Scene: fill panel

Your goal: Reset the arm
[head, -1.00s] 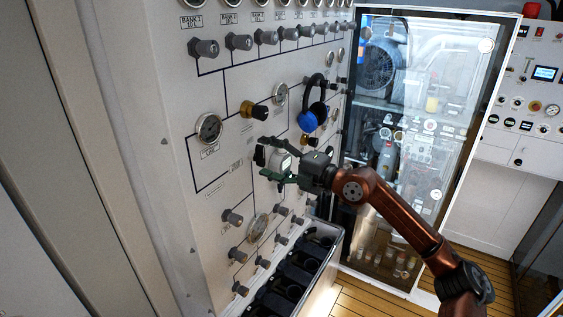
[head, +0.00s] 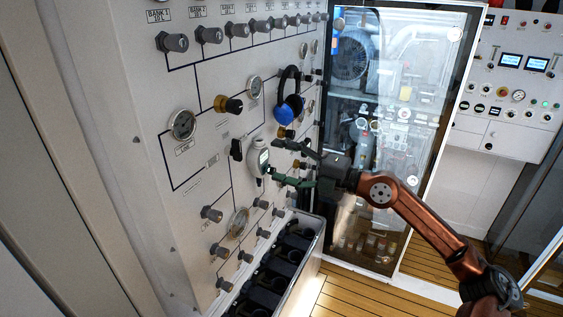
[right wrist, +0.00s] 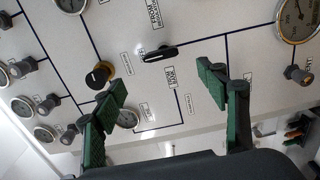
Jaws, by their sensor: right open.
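My right gripper (head: 276,162) is open, with its two green-padded fingers spread, in front of the panel (head: 200,87). The right wrist view shows the same fingers (right wrist: 165,95) apart with nothing between them but the panel face behind. In the head view a small white device with a display (head: 259,157) is at the panel, just left of the fingertips. I cannot tell how it is held there or whether a finger touches it. A black handle (head: 236,149) sits left of it and also shows in the right wrist view (right wrist: 160,54). My left gripper is out of view.
Blue and black ear defenders (head: 289,103) hang above my gripper. Knobs and gauges (head: 182,124) stick out of the panel. An open bin with black compartments (head: 283,262) stands below. A glass-doored cabinet (head: 395,110) is behind. Wooden floor (head: 350,295) is clear at lower right.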

